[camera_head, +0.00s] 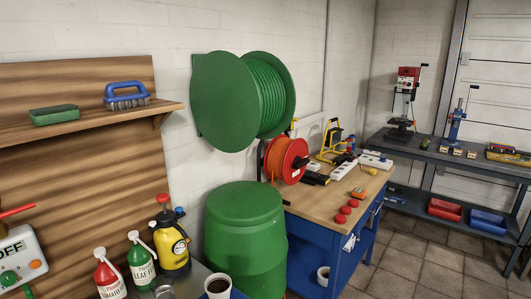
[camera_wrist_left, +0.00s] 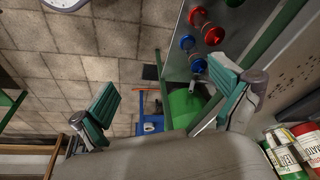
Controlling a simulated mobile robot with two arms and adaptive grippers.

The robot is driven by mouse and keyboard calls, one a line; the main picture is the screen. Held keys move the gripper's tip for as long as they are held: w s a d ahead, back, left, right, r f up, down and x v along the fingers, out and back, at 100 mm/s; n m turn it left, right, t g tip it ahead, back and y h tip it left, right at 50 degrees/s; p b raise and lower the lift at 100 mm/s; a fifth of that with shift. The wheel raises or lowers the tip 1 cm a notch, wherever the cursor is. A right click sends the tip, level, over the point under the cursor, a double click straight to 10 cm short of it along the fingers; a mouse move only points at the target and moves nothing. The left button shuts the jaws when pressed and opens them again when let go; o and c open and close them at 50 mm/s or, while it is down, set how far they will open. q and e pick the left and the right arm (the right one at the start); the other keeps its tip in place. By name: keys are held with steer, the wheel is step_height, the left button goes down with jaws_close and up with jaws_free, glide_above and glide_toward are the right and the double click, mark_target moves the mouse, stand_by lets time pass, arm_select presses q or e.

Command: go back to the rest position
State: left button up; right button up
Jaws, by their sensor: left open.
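My left gripper (camera_wrist_left: 165,90) shows in the left wrist view, with its two teal-padded fingers spread wide apart. Nothing is between the fingers, and they touch nothing that I can see. Beyond them are the tiled floor (camera_wrist_left: 110,40) and a grey surface edge holding red and blue round-ended items (camera_wrist_left: 201,23). Neither gripper shows in the head view. My right gripper is in no frame.
The head view shows a green barrel (camera_head: 245,235), a wall hose reel (camera_head: 230,100), a yellow sprayer (camera_head: 172,243), a white cup (camera_head: 217,287) and a blue workbench (camera_head: 313,240). A wooden shelf (camera_head: 90,126) juts from the left wall. Floor is clear at right.

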arm_select(q)
step_height(320, 180, down, 14)
steer(key=s, duration=0.2)
steer(key=s+a+f+g, duration=0.2)
steer(key=s+a+f, duration=0.1)
steer(key=s+f, duration=1.4)
step_height(320, 180, down, 4)
steer(key=shift+s+r, duration=0.2)
steer(key=shift+s, duration=0.15)
